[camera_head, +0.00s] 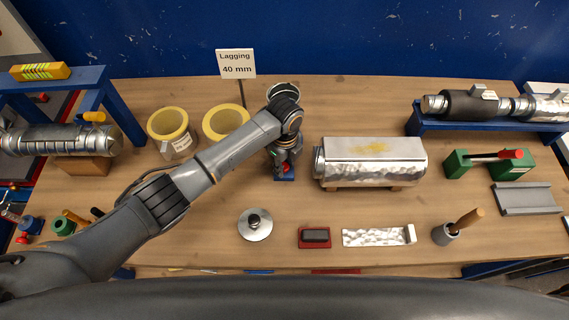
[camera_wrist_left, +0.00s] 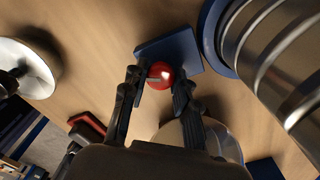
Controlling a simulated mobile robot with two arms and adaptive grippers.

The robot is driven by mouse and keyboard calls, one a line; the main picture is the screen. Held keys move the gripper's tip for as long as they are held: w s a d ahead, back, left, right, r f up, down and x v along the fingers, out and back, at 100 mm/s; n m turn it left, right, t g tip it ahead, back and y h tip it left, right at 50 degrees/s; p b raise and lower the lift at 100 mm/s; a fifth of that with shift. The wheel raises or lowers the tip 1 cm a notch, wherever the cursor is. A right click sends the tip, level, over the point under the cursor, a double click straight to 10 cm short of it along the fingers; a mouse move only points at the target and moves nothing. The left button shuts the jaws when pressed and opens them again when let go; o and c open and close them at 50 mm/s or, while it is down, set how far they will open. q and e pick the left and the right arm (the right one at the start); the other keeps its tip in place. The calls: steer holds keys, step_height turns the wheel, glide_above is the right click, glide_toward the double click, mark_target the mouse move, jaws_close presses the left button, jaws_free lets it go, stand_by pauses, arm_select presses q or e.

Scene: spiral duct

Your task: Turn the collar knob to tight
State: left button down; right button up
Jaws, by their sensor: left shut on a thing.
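The red collar knob (camera_wrist_left: 160,75) shows in the left wrist view between the two fingers of my left gripper (camera_wrist_left: 157,84). A pale mark is visible on its face. The fingers are shut on the knob, one on each side. A blue plate (camera_wrist_left: 190,52) lies around the knob. In the head view my left gripper (camera_head: 282,160) points down at the middle of the table, and only a bit of red shows at its tips. My wrist and fingers hide most of the knob there. My right gripper is in neither view.
A ribbed metal duct (camera_wrist_left: 285,55) stands close on the right in the wrist view. In the head view, two yellow-rimmed rings (camera_head: 168,124) stand left, a foil-clad block (camera_head: 372,160) right. A metal disc (camera_head: 255,224) and red-based block (camera_head: 314,238) lie in front.

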arm_select(q)
steer(key=m+b, duration=0.1)
steer(key=m, duration=0.4)
steer(key=shift+a+m, duration=0.1)
steer(key=shift+m, duration=0.2)
stand_by(0.4)
steer(key=c, duration=1)
jaws_free()
step_height(320, 180, up, 12)
